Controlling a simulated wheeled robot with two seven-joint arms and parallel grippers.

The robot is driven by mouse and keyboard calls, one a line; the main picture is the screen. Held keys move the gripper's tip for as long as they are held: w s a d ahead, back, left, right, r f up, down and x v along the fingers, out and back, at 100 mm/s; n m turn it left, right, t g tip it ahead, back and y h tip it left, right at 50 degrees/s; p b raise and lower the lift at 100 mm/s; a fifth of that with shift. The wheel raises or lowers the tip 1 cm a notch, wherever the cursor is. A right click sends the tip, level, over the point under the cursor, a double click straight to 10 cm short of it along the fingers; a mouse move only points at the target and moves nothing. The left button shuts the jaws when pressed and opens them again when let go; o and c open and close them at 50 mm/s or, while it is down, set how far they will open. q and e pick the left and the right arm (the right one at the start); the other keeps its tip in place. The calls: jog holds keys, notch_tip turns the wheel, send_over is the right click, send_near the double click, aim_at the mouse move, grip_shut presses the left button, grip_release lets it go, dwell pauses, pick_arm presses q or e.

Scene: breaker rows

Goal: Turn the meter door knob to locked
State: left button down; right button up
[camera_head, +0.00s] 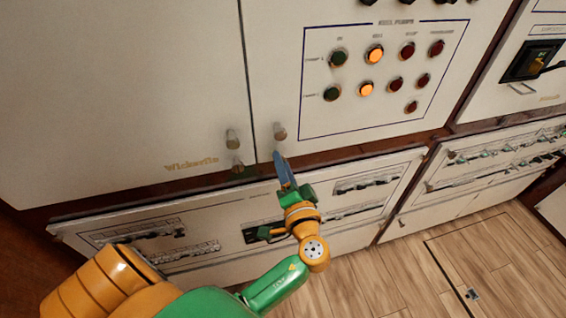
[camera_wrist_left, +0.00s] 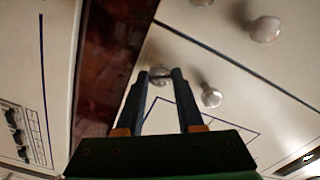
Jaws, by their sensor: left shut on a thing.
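My left gripper (camera_head: 280,159) reaches up to the bottom edge of the right-hand cabinet door, near the seam between two pale doors. In the left wrist view its two dark fingers (camera_wrist_left: 160,76) stand on either side of a small pale round knob (camera_wrist_left: 160,69) and are shut on it. In the head view the fingers hide this knob. Another knob (camera_head: 280,131) sits just above it on the same door and shows in the left wrist view (camera_wrist_left: 210,97). I cannot tell which way the held knob is turned. My right gripper is not in view.
Two more knobs, an upper (camera_head: 232,139) and a lower (camera_head: 237,167), sit left of the seam. A button panel (camera_head: 385,75) with red, green and lit orange buttons is above right. Breaker rows (camera_head: 365,184) lie below. Wooden floor (camera_head: 400,280) is open at lower right.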

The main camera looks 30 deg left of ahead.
pick_arm(q)
jog(key=m+p, duration=0.2)
jog(key=m, duration=0.3)
jog(key=shift+m, duration=0.6)
jog(key=c, duration=0.5)
grip_release()
jog(key=b+v, duration=0.2)
jog(key=v, duration=0.5)
